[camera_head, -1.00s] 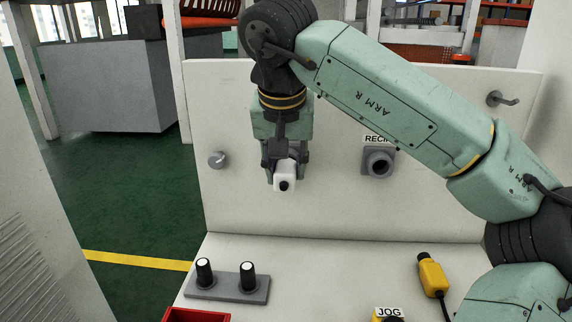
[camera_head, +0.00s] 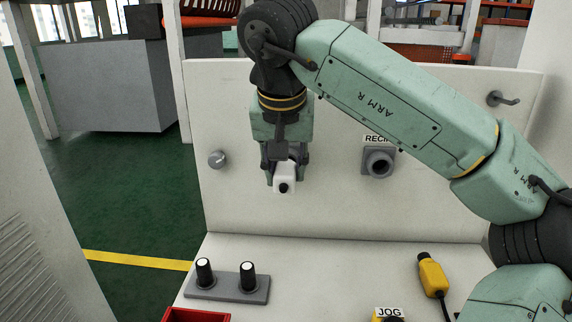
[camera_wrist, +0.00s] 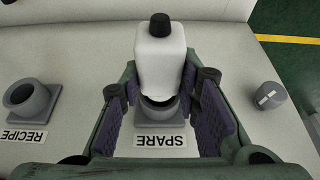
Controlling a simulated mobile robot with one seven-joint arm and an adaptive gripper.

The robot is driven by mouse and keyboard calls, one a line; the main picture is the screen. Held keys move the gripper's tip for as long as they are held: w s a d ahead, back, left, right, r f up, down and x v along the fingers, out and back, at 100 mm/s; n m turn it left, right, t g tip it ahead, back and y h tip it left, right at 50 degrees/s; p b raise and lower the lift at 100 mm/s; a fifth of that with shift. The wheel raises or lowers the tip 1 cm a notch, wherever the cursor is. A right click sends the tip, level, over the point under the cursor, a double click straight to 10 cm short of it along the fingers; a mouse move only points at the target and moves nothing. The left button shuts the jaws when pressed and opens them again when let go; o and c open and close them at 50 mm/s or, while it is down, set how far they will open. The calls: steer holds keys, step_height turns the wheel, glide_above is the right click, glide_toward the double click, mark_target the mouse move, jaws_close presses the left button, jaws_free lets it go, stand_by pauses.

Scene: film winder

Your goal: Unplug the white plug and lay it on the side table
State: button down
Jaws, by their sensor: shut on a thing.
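The white plug (camera_head: 284,178) with a black tip is held between the fingers of my gripper (camera_head: 285,164), in front of the upright pale panel. In the wrist view the white plug (camera_wrist: 160,58) sits between the purple finger pads of my gripper (camera_wrist: 162,88). The grey ring of the SPARE socket (camera_wrist: 158,107) shows just below its near end. A dark gap shows there; I cannot tell whether the plug is still partly in the socket. In the head view my gripper hides this socket. No surface is clearly identifiable as the side table.
The RECIPE socket (camera_head: 379,162) is right of my gripper, a round knob (camera_head: 217,159) left. On the ledge below are a grey block with two black knobs (camera_head: 227,284), a yellow connector (camera_head: 432,274) and a red tray (camera_head: 196,315). A grey cabinet (camera_head: 108,88) stands back left.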

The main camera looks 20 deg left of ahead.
mark_target(284, 188)
steer(key=shift+s+d, duration=0.2)
steer(key=shift+s, duration=0.35)
steer(key=shift+s+d, duration=0.15)
steer(key=shift+s, duration=0.35)
steer(key=shift+s, duration=0.25)
steer(key=shift+s+d, duration=0.3)
steer(key=shift+s, duration=0.55)
